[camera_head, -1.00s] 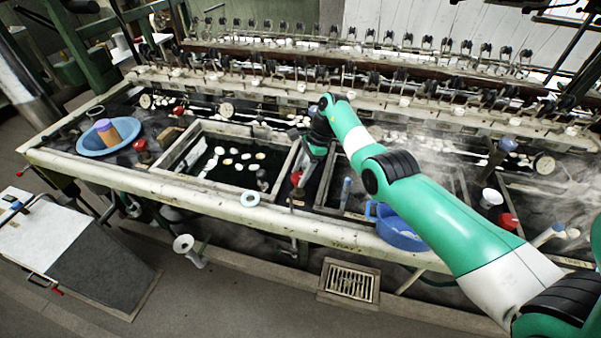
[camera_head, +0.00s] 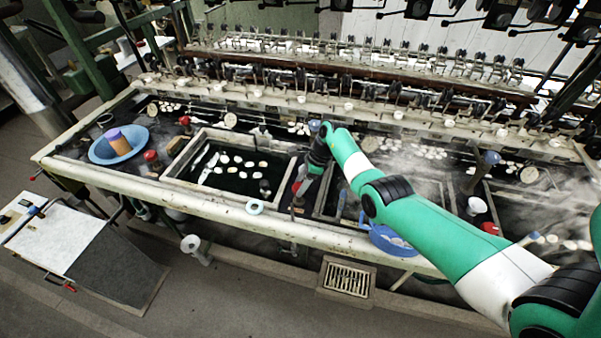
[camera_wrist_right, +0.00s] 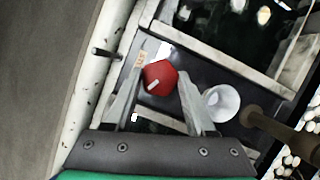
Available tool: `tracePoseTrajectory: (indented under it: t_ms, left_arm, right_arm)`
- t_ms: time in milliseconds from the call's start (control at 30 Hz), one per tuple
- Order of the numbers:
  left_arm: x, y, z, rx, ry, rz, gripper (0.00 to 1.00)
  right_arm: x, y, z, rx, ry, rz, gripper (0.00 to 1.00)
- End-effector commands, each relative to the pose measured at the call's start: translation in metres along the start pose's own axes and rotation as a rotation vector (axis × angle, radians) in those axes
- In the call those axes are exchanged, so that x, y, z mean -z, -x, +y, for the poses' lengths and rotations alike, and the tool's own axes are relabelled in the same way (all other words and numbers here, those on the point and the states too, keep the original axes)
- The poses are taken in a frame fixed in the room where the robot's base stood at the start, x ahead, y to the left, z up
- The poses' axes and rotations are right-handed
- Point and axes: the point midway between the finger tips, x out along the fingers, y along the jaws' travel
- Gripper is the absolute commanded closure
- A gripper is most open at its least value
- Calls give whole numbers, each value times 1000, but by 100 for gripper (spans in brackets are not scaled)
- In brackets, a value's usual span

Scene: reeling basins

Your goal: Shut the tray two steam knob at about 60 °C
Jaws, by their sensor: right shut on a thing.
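A red knob (camera_wrist_right: 158,76) with a white pointer mark sits between the fingers of my right gripper (camera_wrist_right: 160,82) in the right wrist view. The fingers are shut on it from both sides. In the head view my right gripper (camera_head: 303,182) reaches down between two basins, and only a little of the red knob (camera_head: 296,187) shows beside it. Steam drifts over the basin to the right of my arm. No temperature can be read in these frames. My left gripper is not in view.
Other red knobs stand left (camera_head: 152,156) and right (camera_head: 489,228). A white funnel-like cup (camera_wrist_right: 221,103) is close to my right finger. A blue basin (camera_head: 393,240) hangs at the bench front, below my arm. A white ring (camera_head: 255,207) lies on the front ledge.

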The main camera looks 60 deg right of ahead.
Motion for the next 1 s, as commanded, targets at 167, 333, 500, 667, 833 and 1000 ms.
tracePoseTrajectory:
  t_ms: [167,333,500,667,833,1000]
  left_arm:
    - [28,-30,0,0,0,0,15]
    - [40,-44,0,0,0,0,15]
    - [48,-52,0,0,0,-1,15]
    - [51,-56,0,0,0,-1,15]
    - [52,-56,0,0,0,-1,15]
    - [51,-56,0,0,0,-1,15]
  right_arm:
    - [-4,8,2,49,-126,0,100]
    - [-3,6,2,92,-229,0,100]
    - [-3,4,3,123,-303,0,100]
    - [-2,2,2,140,-340,-1,100]
    - [-2,1,2,147,-354,-2,100]
    - [-2,1,2,147,-354,-2,100]
